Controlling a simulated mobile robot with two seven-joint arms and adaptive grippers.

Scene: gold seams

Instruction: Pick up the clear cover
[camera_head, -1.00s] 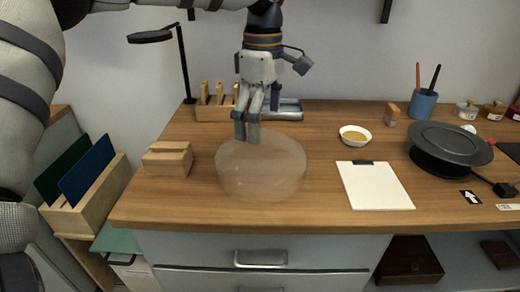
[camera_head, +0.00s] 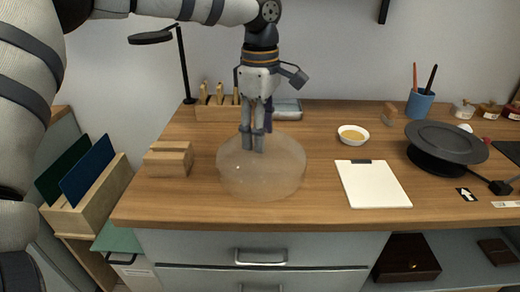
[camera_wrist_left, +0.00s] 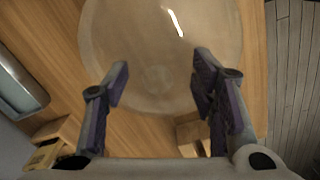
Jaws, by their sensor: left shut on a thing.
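The clear cover (camera_head: 262,178) is a round, see-through, faintly hazy dome on the wooden desk, left of the clipboard. My left gripper (camera_head: 253,146) reaches down onto its top from behind, fingers pointing down. In the left wrist view the cover (camera_wrist_left: 160,40) fills the upper middle, with a bright glint on it. The left fingers (camera_wrist_left: 158,85) show on either side of its near part and are shut on it. The exact contact is hard to see through the clear material. I cannot tell any gap under the cover. My right gripper is not in view.
A wooden block (camera_head: 168,159) stands just left of the cover, and a slotted wooden rack (camera_head: 218,112) behind. A white bowl (camera_head: 353,135), a clipboard (camera_head: 373,185) and a black round turntable (camera_head: 446,143) are to the right. A black lamp (camera_head: 184,65) rises at back left.

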